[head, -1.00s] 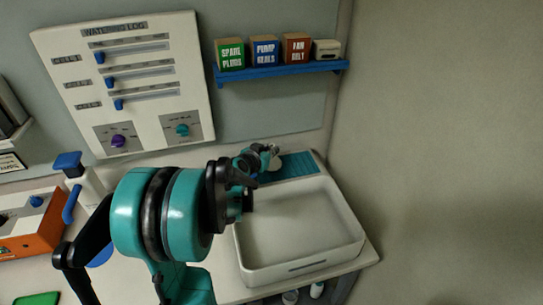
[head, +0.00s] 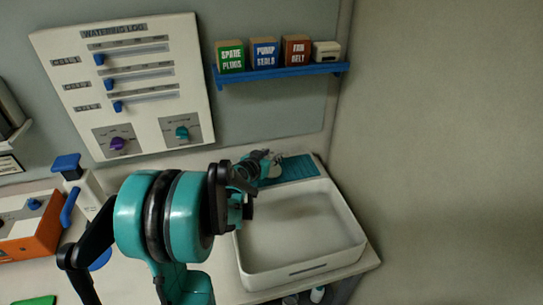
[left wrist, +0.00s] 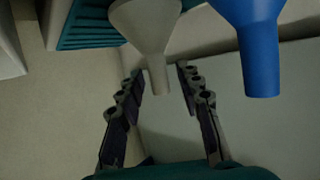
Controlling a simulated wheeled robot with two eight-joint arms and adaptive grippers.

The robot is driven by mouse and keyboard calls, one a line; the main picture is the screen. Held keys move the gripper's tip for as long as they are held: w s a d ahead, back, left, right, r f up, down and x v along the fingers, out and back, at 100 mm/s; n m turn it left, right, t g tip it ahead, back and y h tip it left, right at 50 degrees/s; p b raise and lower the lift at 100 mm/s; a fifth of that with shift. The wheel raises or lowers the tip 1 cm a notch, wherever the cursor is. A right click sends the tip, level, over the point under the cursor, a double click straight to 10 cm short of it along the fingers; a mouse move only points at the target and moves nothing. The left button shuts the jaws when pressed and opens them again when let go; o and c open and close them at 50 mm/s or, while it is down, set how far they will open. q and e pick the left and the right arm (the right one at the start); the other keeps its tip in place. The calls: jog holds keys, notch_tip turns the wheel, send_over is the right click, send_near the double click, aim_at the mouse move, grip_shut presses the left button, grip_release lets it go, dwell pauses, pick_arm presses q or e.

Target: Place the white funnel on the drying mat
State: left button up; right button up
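The white funnel (left wrist: 147,25) is at the top middle of the left wrist view, its wide end away from me and its narrow spout toward my left gripper. My left gripper (left wrist: 159,74) is open, its fingertips on either side of the spout with a visible gap on each side. In the head view my left gripper (head: 266,162) is over the left end of the drying mat. The teal ribbed drying mat (head: 301,166) lies behind the white basin; it also shows in the left wrist view (left wrist: 88,22). Whether the funnel rests on the mat cannot be told.
A blue funnel (left wrist: 258,50) is right of the white one in the left wrist view. The white basin (head: 352,225) stands in front of the mat. A blue shelf (head: 282,73) with several small boxes hangs above. An orange box (head: 40,240) is at left.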

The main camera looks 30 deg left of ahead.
pick_arm(q)
jog(key=p+v, duration=0.3)
jog(key=v, duration=0.8)
jog(key=s+d+m+g+h, duration=0.1)
jog(key=s+d+g+h, duration=0.1)
jog(key=d, duration=0.6)
jog(key=s+d+m+g+h, duration=0.1)
jog(key=s+d, duration=0.2)
jog(key=d, duration=0.6)
jog(key=s+d+f+g, duration=0.1)
jog(key=s+d+g, duration=0.2)
jog(key=s+d, duration=0.3)
jog(key=s, duration=0.3)
jog(key=shift+s+d+f+y, duration=0.15)
jog(key=shift+s+f+y, duration=0.1)
jog(key=shift+f+y, duration=0.15)
pick_arm(e)
notch_tip(320, 180, up, 3)
jog(key=shift+r, duration=0.2)
jog(key=shift+c, duration=0.5)
jog(key=shift+a, duration=0.1)
jog(key=shift+c, duration=0.2)
